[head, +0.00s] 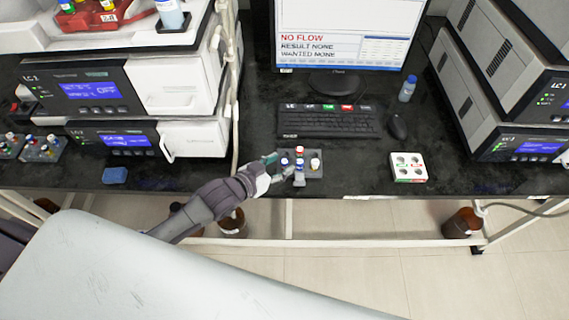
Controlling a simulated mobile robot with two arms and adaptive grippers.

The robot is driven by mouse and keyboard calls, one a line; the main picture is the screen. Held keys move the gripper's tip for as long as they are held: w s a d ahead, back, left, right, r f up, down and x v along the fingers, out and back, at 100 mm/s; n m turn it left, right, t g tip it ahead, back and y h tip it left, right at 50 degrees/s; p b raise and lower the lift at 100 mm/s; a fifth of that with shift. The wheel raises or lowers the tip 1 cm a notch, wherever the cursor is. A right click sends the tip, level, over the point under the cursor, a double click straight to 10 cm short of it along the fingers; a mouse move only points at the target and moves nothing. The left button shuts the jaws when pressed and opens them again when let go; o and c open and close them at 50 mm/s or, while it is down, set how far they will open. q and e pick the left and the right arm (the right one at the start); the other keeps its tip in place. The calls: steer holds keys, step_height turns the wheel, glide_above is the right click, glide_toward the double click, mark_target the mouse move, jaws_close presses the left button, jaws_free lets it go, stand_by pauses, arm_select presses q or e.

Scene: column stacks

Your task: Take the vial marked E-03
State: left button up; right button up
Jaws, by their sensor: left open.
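A small dark rack (313,156) stands near the front edge of the bench, holding several small vials. One vial has a red cap (300,151), one a pale yellowish cap (315,163), and blue-capped ones (299,165) are at its front and left. The vial labels are too small to read, so I cannot tell which is E-03. My left gripper (281,165) is open at the rack's left side, its fingers close to the blue-capped vials. I cannot tell whether it touches them. My right gripper is not in view.
A white block with several round holes (408,166) sits right of the rack. A keyboard (327,121), mouse (397,126) and monitor (346,35) are behind. Instrument stacks stand left (180,90) and right (480,60). A blue-capped bottle (407,89) stands by the monitor.

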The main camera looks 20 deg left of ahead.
arm_select(q)
steer(key=shift+x, duration=0.8)
steer(key=c, duration=0.9)
steer(key=shift+r, duration=0.1)
